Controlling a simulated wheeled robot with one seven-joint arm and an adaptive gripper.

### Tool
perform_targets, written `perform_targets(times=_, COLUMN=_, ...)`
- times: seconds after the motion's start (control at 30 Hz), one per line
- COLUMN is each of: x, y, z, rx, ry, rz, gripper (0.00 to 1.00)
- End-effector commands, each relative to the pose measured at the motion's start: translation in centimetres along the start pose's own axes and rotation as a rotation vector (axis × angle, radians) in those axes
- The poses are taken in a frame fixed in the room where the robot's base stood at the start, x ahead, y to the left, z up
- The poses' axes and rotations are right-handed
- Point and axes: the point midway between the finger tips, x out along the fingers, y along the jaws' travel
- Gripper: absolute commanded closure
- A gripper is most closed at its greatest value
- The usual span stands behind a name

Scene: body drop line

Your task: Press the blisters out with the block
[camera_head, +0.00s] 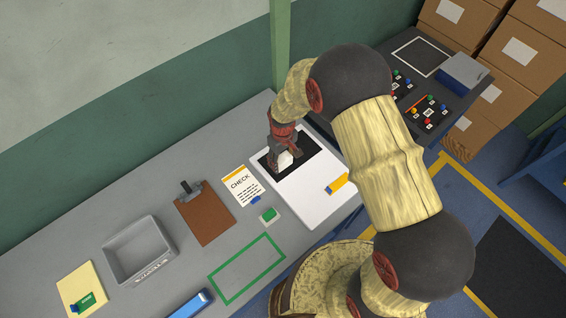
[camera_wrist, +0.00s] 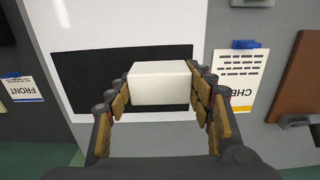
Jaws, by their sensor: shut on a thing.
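My gripper (camera_wrist: 162,92) is shut on a white block (camera_wrist: 160,82), which sits between its two fingers in the wrist view. In the head view the block (camera_head: 284,161) is held over the black patch (camera_head: 301,170) on a white panel (camera_head: 312,201). The black patch (camera_wrist: 85,80) also shows behind the block in the wrist view. I cannot tell whether the block touches the patch. No separate blisters can be made out on it. A yellow-orange tool with a blue part (camera_head: 340,184) lies on the panel's right side.
A green outlined rectangle (camera_head: 222,296) on the bench is bare. Cardboard boxes (camera_head: 530,50) are stacked at the back right.

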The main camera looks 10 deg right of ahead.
Motion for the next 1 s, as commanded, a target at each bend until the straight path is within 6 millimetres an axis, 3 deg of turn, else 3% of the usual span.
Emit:
perform_targets(times=0.43, x=-4.2, y=0.4, z=-0.9, rx=0.005, ry=0.003, rz=0.001, gripper=0.75)
perform_targets(times=1.0, x=-4.5, y=0.5, z=-1.0, rx=0.005, ry=0.002, rz=0.001, gripper=0.75)
